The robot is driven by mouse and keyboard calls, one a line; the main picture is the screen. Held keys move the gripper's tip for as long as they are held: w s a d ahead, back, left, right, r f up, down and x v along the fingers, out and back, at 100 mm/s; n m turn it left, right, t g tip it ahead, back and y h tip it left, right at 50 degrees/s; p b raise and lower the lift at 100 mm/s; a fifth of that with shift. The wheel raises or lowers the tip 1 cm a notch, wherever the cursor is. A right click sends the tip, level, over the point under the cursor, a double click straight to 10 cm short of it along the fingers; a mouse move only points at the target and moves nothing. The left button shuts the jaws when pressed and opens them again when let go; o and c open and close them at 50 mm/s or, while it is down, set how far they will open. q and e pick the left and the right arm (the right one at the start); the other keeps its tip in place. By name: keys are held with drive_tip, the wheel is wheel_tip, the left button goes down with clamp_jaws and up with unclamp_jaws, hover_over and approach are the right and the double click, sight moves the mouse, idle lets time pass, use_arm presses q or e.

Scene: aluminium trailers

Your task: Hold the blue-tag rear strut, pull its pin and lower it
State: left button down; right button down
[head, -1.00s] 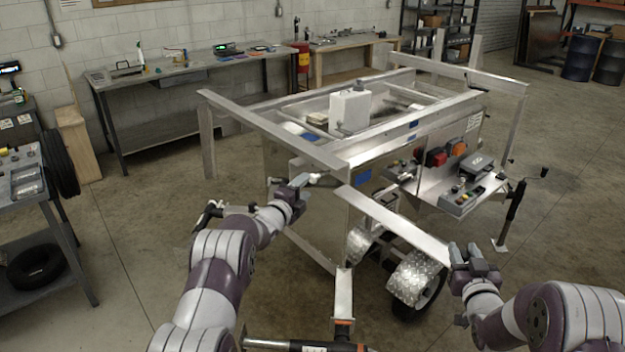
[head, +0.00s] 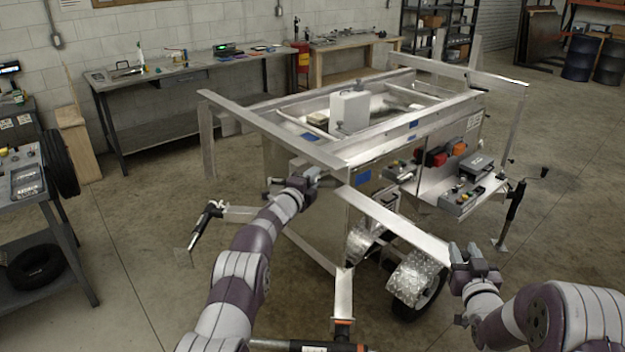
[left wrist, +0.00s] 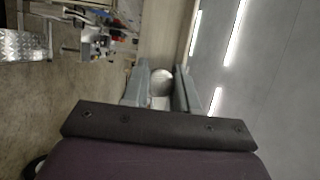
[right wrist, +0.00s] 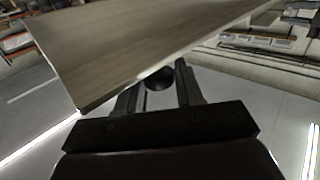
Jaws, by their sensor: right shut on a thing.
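The strut (head: 395,225) is a flat aluminium bar that reaches out from the trailer's near corner, roughly level. A blue tag (head: 363,177) shows on the trailer just behind its inner end. My right gripper (head: 459,254) is shut on the strut's outer end; the bar's broad face (right wrist: 130,45) fills the upper right wrist view. My left gripper (head: 312,175) is at the trailer's near corner, left of the strut's inner end. Its fingers (left wrist: 161,80) stand apart, with a pale rounded thing behind the gap. I cannot make out the pin.
The aluminium trailer (head: 400,140) fills the middle, with a fender (head: 412,280) and wheel under the strut. Open floor lies at right.

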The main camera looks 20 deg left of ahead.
use_arm(q)
drive_tip(key=s+a, duration=0.2)
drive_tip(key=shift+s+f, duration=0.1)
drive_tip(key=shift+s, duration=0.25)
drive_tip(key=c, duration=0.9)
unclamp_jaws()
drive_tip(key=shift+s, duration=0.1)
drive_tip(key=v, duration=1.2)
